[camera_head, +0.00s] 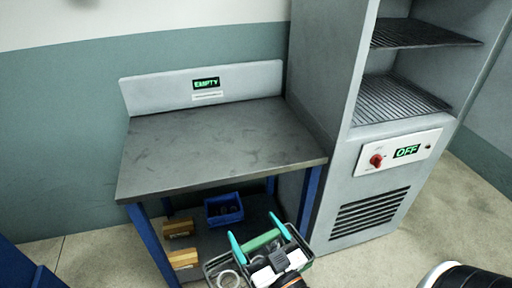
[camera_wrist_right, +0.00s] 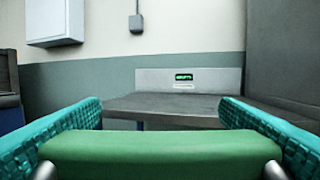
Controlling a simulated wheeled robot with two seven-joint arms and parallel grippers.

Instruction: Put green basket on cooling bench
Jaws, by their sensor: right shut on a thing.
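The green basket (camera_head: 220,265) is at the bottom of the head view, in front of the bench and below its top. A white ring shows inside it. My right gripper (camera_head: 258,240) is shut on its green handle, with a teal finger at each side. In the right wrist view the green handle (camera_wrist_right: 160,150) spans between the teal fingers. The cooling bench (camera_head: 215,145) has a bare grey metal top and a back panel whose sign reads EMPTY (camera_head: 206,84). It also shows ahead in the right wrist view (camera_wrist_right: 165,105). My left gripper is not in view.
A tall grey cabinet (camera_head: 335,110) with wire shelves stands against the bench's right side; its panel reads OFF (camera_head: 406,151). A blue bin (camera_head: 224,210) and cardboard boxes (camera_head: 180,228) sit on the bench's lower shelf. The bench top is clear.

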